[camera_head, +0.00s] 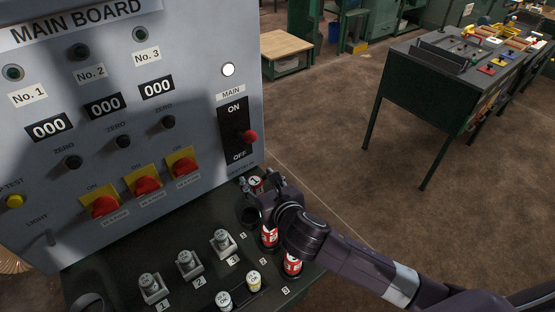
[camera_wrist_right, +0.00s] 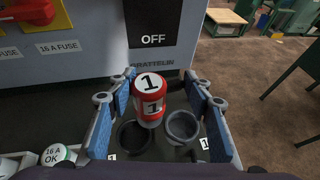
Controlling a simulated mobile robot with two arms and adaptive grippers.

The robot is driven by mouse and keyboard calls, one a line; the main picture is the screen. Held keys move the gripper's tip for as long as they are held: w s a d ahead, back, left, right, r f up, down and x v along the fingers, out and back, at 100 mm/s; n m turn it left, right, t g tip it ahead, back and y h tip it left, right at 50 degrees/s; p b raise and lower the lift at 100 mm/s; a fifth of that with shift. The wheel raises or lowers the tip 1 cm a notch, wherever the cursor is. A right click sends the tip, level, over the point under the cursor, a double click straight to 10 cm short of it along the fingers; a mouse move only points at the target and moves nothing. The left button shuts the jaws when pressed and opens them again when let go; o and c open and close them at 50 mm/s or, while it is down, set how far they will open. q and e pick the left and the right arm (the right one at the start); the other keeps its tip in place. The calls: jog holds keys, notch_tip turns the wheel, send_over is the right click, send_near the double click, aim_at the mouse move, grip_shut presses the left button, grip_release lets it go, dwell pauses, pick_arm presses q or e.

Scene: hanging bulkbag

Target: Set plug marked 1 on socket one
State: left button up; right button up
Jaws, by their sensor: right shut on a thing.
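The red and white plug marked 1 (camera_wrist_right: 151,106) is upright between the blue pads of my right gripper (camera_wrist_right: 155,96), which is shut on it. In the head view the plug (camera_head: 256,183) shows at the tip of my right gripper (camera_head: 266,198), beside the main board's lower right corner. In the wrist view two round dark sockets lie below the plug: a left socket (camera_wrist_right: 133,138) and a right socket (camera_wrist_right: 183,126). The plug appears above them and apart. My left gripper is not seen.
The main board (camera_head: 190,90) rises close behind the plug. Two other red plugs, one (camera_head: 269,238) and another (camera_head: 292,265), stand near my right arm. Grey and white fuses (camera_head: 186,262) stand on the dark console top to the left. Open floor lies right.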

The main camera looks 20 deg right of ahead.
jog(key=y, duration=0.1)
jog(key=d+n+p, duration=0.1)
jog(key=w+d+n+y, duration=0.1)
jog(key=shift+f+g+y+p, duration=0.3)
jog(key=shift+n+g+y, duration=0.3)
jog(key=shift+n+y, duration=0.4)
jog(key=shift+n, duration=0.1)
jog(key=d+f+b, duration=0.3)
jog(key=f+b, duration=0.1)
jog(key=shift+w+d, duration=0.35)
jog(key=shift+w, duration=0.05)
jog(key=shift+f, duration=0.15)
jog(key=shift+s+p, duration=0.15)
jog(key=shift+p, duration=0.15)
jog(key=shift+f+b, duration=0.45)
jog(key=shift+f, duration=0.15)
dwell(0.6)
